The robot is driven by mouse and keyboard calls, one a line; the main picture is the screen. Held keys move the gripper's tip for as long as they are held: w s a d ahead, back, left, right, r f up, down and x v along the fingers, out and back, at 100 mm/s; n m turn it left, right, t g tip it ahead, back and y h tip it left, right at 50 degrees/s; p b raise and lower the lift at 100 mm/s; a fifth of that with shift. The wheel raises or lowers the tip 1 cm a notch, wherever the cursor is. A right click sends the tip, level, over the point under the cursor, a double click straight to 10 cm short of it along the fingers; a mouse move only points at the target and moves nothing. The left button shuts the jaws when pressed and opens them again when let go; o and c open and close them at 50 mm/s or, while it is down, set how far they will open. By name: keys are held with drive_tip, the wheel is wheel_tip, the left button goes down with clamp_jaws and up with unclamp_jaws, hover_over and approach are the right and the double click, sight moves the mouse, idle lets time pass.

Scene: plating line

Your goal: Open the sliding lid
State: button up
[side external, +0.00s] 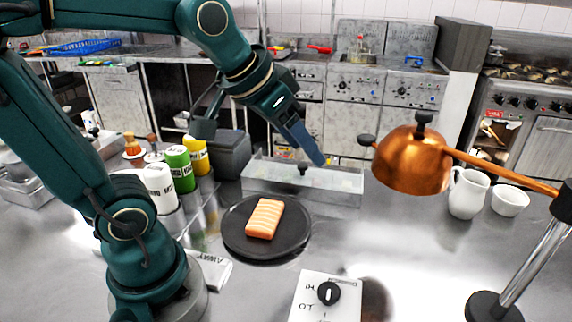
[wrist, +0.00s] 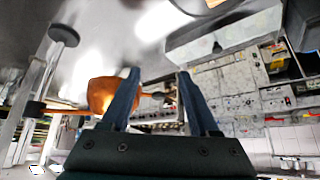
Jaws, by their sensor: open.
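A clear box (side external: 345,187) with a see-through sliding lid (side external: 270,172) stands behind the dark plate in the side view. A small black knob (side external: 303,169) stands up from the lid near its middle. I cannot tell how far the lid covers the box. My gripper (side external: 319,160) points down and to the right, its fingertips close to the knob and slightly right of it in the picture. In the wrist view its two fingers (wrist: 159,72) are apart with nothing held between them. The box (wrist: 222,38) also shows at the upper right there.
A dark plate (side external: 235,240) with a salmon piece (side external: 265,219) lies in front of the box. A copper lamp (side external: 412,160) hangs to the right, near my gripper. A control box (side external: 310,300) is at the front. Bottles (side external: 180,170) stand left; a white jug (side external: 467,193) stands right.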

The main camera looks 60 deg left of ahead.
drive_tip(key=w+a+n, duration=0.1)
drive_tip(key=w+a, duration=0.3)
drive_tip(key=w, duration=0.1)
drive_tip(key=n+g+y, duration=0.1)
drive_tip(key=n+g, duration=0.1)
approach(302, 164)
drive_tip(key=w+d, duration=0.2)
drive_tip(key=w, duration=0.1)
drive_tip(key=a+f, duration=0.1)
drive_tip(key=s+a+f+n+g, duration=0.1)
drive_tip(key=f, duration=0.1)
drive_tip(key=shift+s, duration=0.1)
drive_tip(key=shift+x, duration=2.3)
drive_tip(key=shift+c, duration=0.3)
clamp_jaws()
drive_tip(key=shift+a+r, duration=0.1)
